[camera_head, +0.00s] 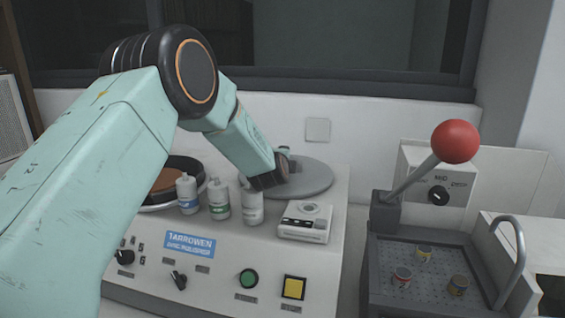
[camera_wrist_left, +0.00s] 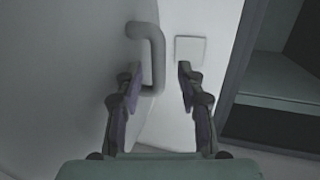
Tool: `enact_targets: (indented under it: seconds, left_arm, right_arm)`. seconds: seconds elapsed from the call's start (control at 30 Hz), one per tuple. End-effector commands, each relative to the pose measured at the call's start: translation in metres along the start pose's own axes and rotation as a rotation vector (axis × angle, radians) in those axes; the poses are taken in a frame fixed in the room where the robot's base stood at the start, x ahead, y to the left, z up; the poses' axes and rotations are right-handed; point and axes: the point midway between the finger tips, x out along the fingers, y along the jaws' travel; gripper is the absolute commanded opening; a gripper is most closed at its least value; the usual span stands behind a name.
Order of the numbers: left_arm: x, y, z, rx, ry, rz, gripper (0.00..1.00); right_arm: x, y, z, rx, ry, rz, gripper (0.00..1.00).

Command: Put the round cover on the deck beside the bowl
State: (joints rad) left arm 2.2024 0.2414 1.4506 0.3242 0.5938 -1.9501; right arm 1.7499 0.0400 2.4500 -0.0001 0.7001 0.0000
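The round cover (camera_head: 312,178) is a flat grey disc at the right rear of the white machine deck (camera_head: 262,232). It appears to lie over a round opening; any bowl under it is hidden. Its bent grey handle (camera_wrist_left: 157,50) stands up from the grey surface in the left wrist view. My left gripper (camera_head: 284,165) is over the cover's left part in the head view. In the wrist view its two fingers (camera_wrist_left: 160,72) are apart, with the handle close to the left fingertip and partly between them. My right gripper is not in view.
An open bowl with a dark rim (camera_head: 150,207) and brown disc (camera_head: 168,181) is at the deck's left. Several white bottles (camera_head: 219,203) stand in front of the cover. A small white device (camera_head: 305,222) sits at the front right. A red-knobbed lever (camera_head: 456,141) rises further right.

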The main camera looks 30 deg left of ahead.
Motion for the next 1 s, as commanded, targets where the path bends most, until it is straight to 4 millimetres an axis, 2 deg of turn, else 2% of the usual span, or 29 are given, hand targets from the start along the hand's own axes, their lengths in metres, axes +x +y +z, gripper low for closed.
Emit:
enact_targets:
  seconds: [0.1, 0.33, 1.0]
  left_arm:
    - [-0.015, -0.001, 0.0, -0.001, 0.001, 0.0, 0.39]
    - [-0.032, 0.0, 0.0, -0.001, 0.0, 0.0, 0.39]
    - [-0.035, 0.0, 0.0, 0.0, 0.0, -0.001, 0.39]
  right_arm:
    - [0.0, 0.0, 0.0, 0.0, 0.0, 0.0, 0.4]
    - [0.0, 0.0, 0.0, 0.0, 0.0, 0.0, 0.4]
    - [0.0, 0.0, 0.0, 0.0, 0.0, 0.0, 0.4]
